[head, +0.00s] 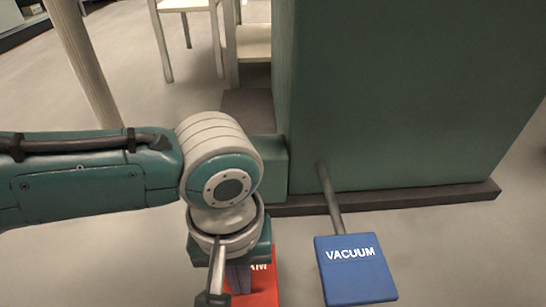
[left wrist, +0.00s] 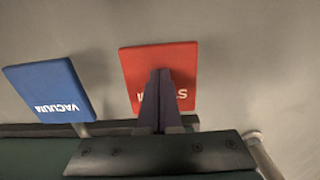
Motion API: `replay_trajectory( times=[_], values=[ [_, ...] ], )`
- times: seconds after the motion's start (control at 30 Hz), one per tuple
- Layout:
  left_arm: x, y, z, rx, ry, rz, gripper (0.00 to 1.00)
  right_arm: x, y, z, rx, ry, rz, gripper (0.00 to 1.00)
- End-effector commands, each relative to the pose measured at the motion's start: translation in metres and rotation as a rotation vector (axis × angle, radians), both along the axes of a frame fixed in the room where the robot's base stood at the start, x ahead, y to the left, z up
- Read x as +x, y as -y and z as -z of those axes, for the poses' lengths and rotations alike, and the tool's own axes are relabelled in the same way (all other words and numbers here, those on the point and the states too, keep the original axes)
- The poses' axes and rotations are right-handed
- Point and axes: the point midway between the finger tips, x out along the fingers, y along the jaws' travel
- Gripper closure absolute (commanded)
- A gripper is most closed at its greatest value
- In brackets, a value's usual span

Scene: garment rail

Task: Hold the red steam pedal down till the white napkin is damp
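The red pedal (head: 266,287) lies low in the head view, partly hidden by my left arm and gripper, with only the end of its white lettering showing. In the left wrist view the red pedal (left wrist: 160,56) is seen from above, its lettering partly covered by my fingers. My left gripper (head: 238,280) points down over the pedal. In the left wrist view the dark fingers of the left gripper (left wrist: 161,74) are together, with nothing seen between them. I cannot tell whether the tips touch the pedal. No white napkin is in view. My right gripper is not in view.
A blue pedal marked VACUUM (head: 355,278) sits right of the red one on a grey arm from the green cabinet (head: 400,90). The cabinet has a dark base edge (head: 400,198). A pale chair or stool (head: 162,45) stands behind. Floor at the left is clear.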

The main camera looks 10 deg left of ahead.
Motion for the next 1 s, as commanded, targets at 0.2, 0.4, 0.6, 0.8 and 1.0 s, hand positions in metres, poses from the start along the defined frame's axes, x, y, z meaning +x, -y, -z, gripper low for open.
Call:
replay_trajectory(
  times=[0.2, 0.4, 0.6, 0.8, 1.0],
  values=[
    [0.0, 0.0, 0.016, 0.001, 0.001, -0.001, 1.0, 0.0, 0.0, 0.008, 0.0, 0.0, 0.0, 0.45],
    [-0.001, 0.0, 0.028, 0.002, -0.002, 0.0, 1.0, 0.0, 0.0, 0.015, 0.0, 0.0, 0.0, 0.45],
    [0.0, 0.0, 0.037, 0.001, -0.001, -0.001, 1.0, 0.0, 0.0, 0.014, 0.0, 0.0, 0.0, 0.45],
    [0.0, 0.0, 0.037, 0.0, -0.001, 0.0, 1.0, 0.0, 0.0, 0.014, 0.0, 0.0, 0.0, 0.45],
    [0.0, 0.0, 0.037, 0.001, -0.001, 0.0, 1.0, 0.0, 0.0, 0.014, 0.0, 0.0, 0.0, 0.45]
  ],
)
